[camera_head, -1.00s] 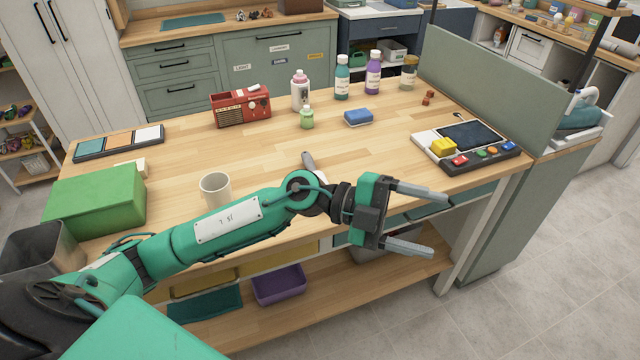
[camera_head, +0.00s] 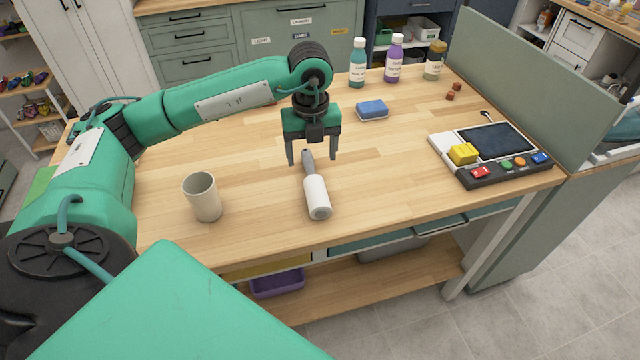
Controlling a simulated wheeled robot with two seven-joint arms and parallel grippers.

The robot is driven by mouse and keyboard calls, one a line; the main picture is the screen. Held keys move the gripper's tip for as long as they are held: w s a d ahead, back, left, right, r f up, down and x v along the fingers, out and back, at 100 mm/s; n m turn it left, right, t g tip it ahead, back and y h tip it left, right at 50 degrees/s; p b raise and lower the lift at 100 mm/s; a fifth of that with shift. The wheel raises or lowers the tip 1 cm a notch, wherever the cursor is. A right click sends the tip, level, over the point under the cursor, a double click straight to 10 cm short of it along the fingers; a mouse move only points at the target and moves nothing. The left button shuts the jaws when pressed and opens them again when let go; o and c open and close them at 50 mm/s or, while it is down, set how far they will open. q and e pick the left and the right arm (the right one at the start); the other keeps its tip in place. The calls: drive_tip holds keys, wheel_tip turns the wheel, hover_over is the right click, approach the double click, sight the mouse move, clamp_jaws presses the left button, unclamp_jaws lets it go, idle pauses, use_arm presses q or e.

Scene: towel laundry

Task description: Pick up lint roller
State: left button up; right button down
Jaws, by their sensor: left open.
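The lint roller (camera_head: 316,193) lies on the wooden table, its white roll toward the front edge and its grey handle pointing to the back. My left gripper (camera_head: 312,162) points down with its two fingers apart, one on each side of the handle as seen from the head. I cannot tell whether the fingertips are level with the handle or a little above it. Nothing is held. My right gripper is not in view.
A beige cup (camera_head: 203,198) stands left of the roller. A blue sponge (camera_head: 372,110), several bottles (camera_head: 393,60) and a control panel (camera_head: 490,150) with a yellow block (camera_head: 462,153) are to the right. A green-grey partition (camera_head: 540,90) edges the table. The table between roller and panel is clear.

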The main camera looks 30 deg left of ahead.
sight(315, 183)
use_arm(q)
wheel_tip(315, 183, down, 4)
drive_tip(key=shift+s+r+p, duration=0.15)
drive_tip(key=shift+r+p, duration=0.05)
drive_tip(key=shift+p, duration=0.15)
drive_tip(key=shift+w+f, duration=0.2)
drive_tip(key=shift+f, duration=1.3)
drive_tip(key=shift+d+f+p, duration=0.15)
drive_tip(key=shift+f+p, duration=0.45)
drive_tip(key=shift+p, duration=0.1)
drive_tip(key=f, duration=0.1)
drive_tip(key=f+p, duration=0.1)
drive_tip(key=f, duration=0.1)
drive_tip(key=shift+w+d+f, duration=0.1)
drive_tip(key=shift+w+f, duration=0.1)
drive_tip(key=shift+f, duration=0.35)
drive_tip(key=c, duration=1.1)
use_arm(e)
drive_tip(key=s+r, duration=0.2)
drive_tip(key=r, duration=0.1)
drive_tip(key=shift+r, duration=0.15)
